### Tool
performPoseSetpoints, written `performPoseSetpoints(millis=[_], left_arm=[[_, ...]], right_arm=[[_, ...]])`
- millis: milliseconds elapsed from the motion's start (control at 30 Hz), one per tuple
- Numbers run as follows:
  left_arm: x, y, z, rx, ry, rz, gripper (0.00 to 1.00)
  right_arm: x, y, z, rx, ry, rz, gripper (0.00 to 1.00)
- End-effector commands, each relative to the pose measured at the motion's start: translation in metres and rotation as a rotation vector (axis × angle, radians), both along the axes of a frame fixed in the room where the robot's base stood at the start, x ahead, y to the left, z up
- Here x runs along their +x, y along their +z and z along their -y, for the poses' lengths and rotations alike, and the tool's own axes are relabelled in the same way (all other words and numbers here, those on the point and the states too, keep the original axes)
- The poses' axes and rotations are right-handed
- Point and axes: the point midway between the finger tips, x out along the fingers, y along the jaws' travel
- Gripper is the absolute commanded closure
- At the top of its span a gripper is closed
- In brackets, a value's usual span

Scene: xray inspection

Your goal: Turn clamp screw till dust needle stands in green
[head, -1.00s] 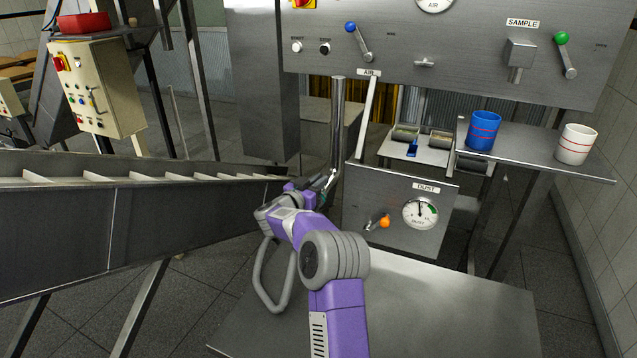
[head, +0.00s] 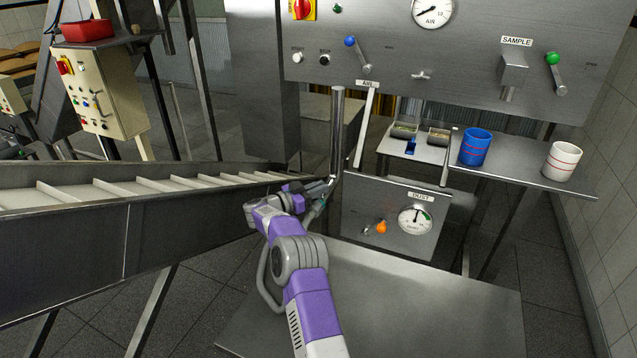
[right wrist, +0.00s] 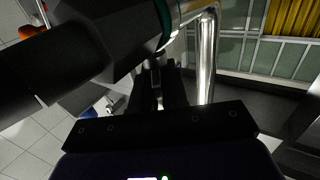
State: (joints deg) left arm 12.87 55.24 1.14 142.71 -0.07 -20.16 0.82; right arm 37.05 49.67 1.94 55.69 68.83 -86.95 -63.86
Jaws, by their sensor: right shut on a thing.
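My right gripper (head: 318,196) is at the foot of the shiny vertical pipe, left of the dust panel. In the right wrist view its dark fingers (right wrist: 160,92) are shut on a small metal piece, which looks like the clamp screw (right wrist: 155,68); its shape is mostly hidden. A dark hose end with a green ring (right wrist: 166,18) lies just beyond it. The dust gauge (head: 415,221) has a white face and a green band at the upper right. Its needle points roughly upward, near the band; I cannot tell whether it is inside. My left gripper is not in view.
The shiny pipe (head: 336,140) stands close beside my gripper. A lever with an orange knob (head: 381,227) is left of the gauge. A sloping conveyor (head: 90,235) fills the left. A blue cup (head: 475,148) and a white cup (head: 562,162) stand on the right shelf.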

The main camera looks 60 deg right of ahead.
Motion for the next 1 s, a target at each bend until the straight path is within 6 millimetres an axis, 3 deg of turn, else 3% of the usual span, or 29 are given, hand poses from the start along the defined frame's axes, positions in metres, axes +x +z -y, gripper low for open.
performPoseSetpoints(millis=[400,1000], left_arm=[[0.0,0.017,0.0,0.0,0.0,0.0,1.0],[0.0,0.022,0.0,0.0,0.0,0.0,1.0]], right_arm=[[0.0,0.0,0.0,0.0,-0.12,0.0,1.0],[0.0,-0.001,0.0,0.0,-0.175,-0.001,1.0]])
